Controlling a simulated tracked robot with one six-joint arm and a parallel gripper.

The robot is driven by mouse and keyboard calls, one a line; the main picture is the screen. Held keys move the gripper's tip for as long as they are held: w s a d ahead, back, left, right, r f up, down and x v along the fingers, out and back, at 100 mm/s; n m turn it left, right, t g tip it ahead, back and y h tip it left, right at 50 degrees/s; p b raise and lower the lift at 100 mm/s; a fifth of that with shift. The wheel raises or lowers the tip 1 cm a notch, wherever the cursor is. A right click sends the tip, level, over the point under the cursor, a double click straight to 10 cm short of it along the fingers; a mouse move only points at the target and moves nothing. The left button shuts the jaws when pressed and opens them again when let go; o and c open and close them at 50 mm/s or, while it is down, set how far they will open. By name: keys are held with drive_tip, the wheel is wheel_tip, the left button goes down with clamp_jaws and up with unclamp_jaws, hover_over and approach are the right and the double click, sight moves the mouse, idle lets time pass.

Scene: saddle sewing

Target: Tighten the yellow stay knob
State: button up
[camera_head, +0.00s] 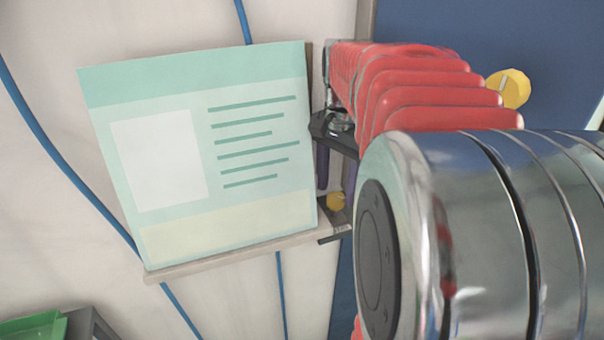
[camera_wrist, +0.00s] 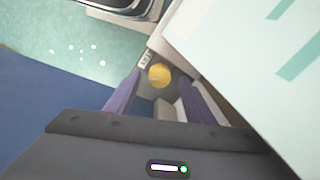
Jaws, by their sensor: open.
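The yellow stay knob (camera_head: 336,201) is small and round and sits at the right end of the ledge under the tilted board. It also shows in the wrist view (camera_wrist: 160,76), beside a small printed label. My gripper (camera_head: 335,190) points down at the knob with its two purple fingers apart. In the wrist view the fingers of my gripper (camera_wrist: 162,88) stand on either side of the knob in the picture, with visible gaps. I cannot tell whether the tips reach its depth. Nothing is held.
A pale green printed board (camera_head: 215,150) leans on the ledge (camera_head: 240,252), close left of my gripper. A second yellow round piece (camera_head: 513,88) shows against the blue panel (camera_head: 470,25) at right. Blue cables (camera_head: 60,160) run behind the board. A green bin (camera_head: 35,328) stands lower left.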

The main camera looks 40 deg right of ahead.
drive_tip(key=shift+f, duration=0.95)
drive_tip(key=shift+c, duration=0.2)
drive_tip(key=c, duration=1)
